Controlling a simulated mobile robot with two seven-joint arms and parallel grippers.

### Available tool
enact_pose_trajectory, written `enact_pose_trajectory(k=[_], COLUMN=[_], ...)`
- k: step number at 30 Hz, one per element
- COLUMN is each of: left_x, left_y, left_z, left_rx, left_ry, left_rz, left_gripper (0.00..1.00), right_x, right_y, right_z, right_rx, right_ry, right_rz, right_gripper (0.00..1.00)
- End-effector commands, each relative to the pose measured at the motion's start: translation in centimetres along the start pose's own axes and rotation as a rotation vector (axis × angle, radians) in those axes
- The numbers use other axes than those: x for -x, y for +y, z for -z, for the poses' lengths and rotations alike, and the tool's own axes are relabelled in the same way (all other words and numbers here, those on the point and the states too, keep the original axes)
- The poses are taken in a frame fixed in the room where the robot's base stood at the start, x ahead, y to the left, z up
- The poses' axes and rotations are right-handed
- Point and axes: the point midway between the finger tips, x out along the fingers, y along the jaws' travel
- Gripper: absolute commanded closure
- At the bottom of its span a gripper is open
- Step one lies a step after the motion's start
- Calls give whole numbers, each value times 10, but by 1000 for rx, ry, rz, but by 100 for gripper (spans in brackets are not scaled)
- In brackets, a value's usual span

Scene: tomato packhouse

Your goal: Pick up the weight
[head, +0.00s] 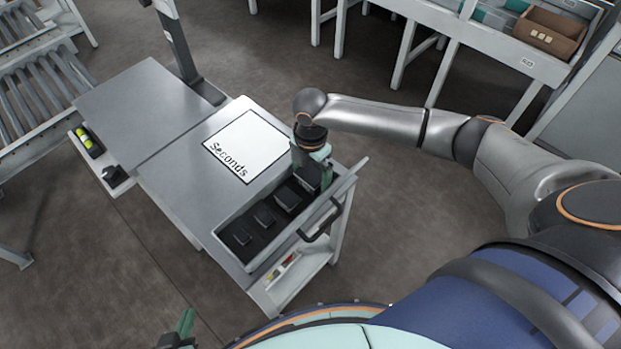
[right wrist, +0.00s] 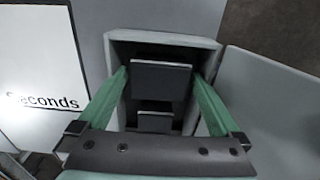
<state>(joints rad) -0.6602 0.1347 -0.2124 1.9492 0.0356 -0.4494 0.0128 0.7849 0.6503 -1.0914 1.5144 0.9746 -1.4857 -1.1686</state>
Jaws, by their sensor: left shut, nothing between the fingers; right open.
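Several dark block-shaped weights of different sizes stand in a row in a tray (head: 227,225) along the front edge of the grey table; one of the smaller weights (head: 264,217) shows clearly in the head view. My right gripper (head: 312,165) is over the tray's far end, pointing down, open and empty. In the right wrist view, a large dark weight (right wrist: 160,80) lies between its green fingers, which appear apart from it. A smaller weight (right wrist: 155,121) shows nearer the gripper's base. My left gripper (head: 184,324) is shut and empty at the bottom edge of the head view, away from the table.
A white sheet marked "Seconds" (head: 247,146) lies on the table behind the tray. A black handle (head: 320,222) is on the table's side. A roller conveyor (head: 45,95) stands at far left, and a bench with a brown carton (head: 549,32) at upper right.

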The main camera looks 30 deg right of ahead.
Motion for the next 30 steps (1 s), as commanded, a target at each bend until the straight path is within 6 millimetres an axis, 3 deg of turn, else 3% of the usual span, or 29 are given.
enact_pose_trajectory(k=[9,30], left_x=[-1,-1], left_y=[1,1], left_z=[3,5], left_rx=[-1,-3], left_ry=[6,9], left_rz=[-3,-3], left_gripper=[100,100], right_x=[-7,-7], right_y=[0,0], right_z=[0,0], right_rx=[0,-1], right_ry=[0,-1], right_rz=[-1,0], right_gripper=[0,79])
